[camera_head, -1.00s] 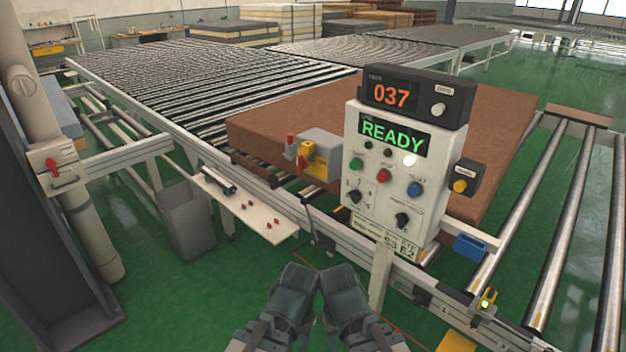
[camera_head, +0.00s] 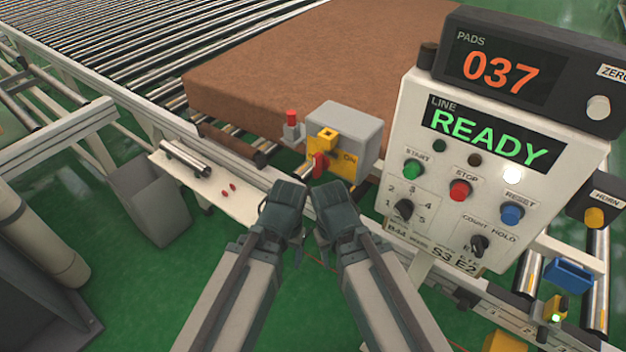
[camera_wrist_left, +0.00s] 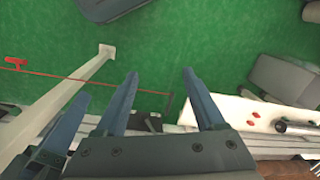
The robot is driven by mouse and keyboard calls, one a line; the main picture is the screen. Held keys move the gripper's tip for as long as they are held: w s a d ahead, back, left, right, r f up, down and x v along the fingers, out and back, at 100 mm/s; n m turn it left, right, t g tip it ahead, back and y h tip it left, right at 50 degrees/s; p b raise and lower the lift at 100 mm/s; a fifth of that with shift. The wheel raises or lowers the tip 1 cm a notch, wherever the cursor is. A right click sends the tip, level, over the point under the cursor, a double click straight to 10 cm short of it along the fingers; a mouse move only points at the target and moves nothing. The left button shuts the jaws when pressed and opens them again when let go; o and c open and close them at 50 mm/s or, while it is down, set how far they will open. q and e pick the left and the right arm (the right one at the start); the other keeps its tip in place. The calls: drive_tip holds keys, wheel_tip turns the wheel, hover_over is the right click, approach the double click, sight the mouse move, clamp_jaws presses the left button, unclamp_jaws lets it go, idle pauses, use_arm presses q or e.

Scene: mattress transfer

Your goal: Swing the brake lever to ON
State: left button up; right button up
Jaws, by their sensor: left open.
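The brake box (camera_head: 350,125) is a grey housing with a yellow plate (camera_head: 348,166) marked ON, on the conveyor's near rail. A red knob (camera_head: 320,165), apparently the brake lever's, shows at the left of the ON mark, with a yellow block (camera_head: 327,139) above it. My left gripper (camera_head: 288,188) is just below and left of the knob in the picture, apart from it. In the left wrist view its two fingers (camera_wrist_left: 160,75) are spread with nothing between them. My right gripper (camera_head: 335,190) is close beside it, below the box; its jaw gap is hidden.
The control panel (camera_head: 480,185), showing READY, stands close right of the box. A brown mattress (camera_head: 310,65) lies on the rollers behind. A white shelf (camera_head: 180,180) with a metal rod and red bits is at left, above a grey bin (camera_head: 150,205). A red button (camera_head: 292,117) stands beside the box.

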use_arm(q)
drive_tip(key=w+a+f+n+t+h+b, duration=0.1)
drive_tip(key=w+a+f+b, duration=0.1)
drive_tip(key=f+b, duration=0.6)
drive_tip(key=w+a+f+h+b, duration=0.1)
drive_tip(key=w+a+f+b, duration=0.15)
drive_tip(key=f+b, duration=0.5)
drive_tip(key=w+a+f+n+t+h+b, duration=0.1)
drive_tip(key=w+a+f+b, duration=0.1)
drive_tip(key=f+b, duration=0.6)
drive_tip(key=w+d+r+m+t+h, duration=0.4)
drive_tip(key=w+d+r+h, duration=0.3)
drive_tip(key=w+a+r+m+t+h, duration=0.1)
drive_tip(key=w+r+t+h, duration=0.15)
drive_tip(key=r, duration=0.35)
drive_tip(key=w+a+r+m+t+h, duration=0.1)
drive_tip(key=w+a+r+t+h, duration=0.2)
drive_tip(key=r, duration=0.4)
drive_tip(key=shift+t+y, duration=0.45)
drive_tip(key=shift+y, duration=0.1)
drive_tip(key=x, duration=0.9)
drive_tip(key=s+d+x, duration=0.1)
drive_tip(key=x, duration=0.4)
drive_tip(key=shift+w+d+f, duration=0.2)
drive_tip(key=shift+c, duration=0.3)
clamp_jaws()
